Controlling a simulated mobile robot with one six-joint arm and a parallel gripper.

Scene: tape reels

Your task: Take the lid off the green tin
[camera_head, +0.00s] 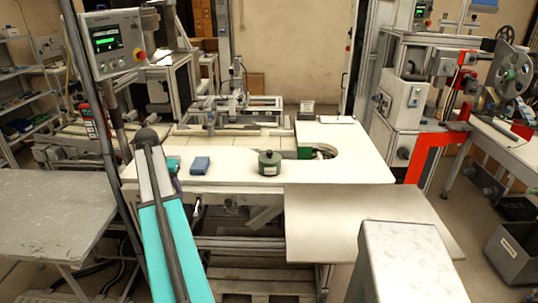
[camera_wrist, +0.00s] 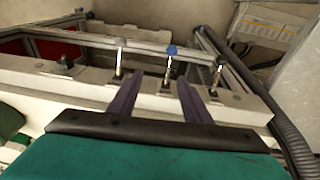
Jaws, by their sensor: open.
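I cannot make out the lid's seam, but the top looks closed. My gripper (camera_wrist: 160,82) shows in the wrist view with two dark purple fingers apart and nothing between them. In the head view my arm is at the left of the worktop, away from the tin, and the fingers are not clearly visible. A dark green shape at the wrist view's left edge is unclear.
A blue block (camera_head: 200,164) lies on the white worktop (camera_head: 345,172), left of the tin. A curved cutout lies right of the tin. A frame with upright pins (camera_wrist: 170,68) fills the wrist view. A control panel (camera_head: 110,43) stands at left; a red-framed machine (camera_head: 430,145) at right.

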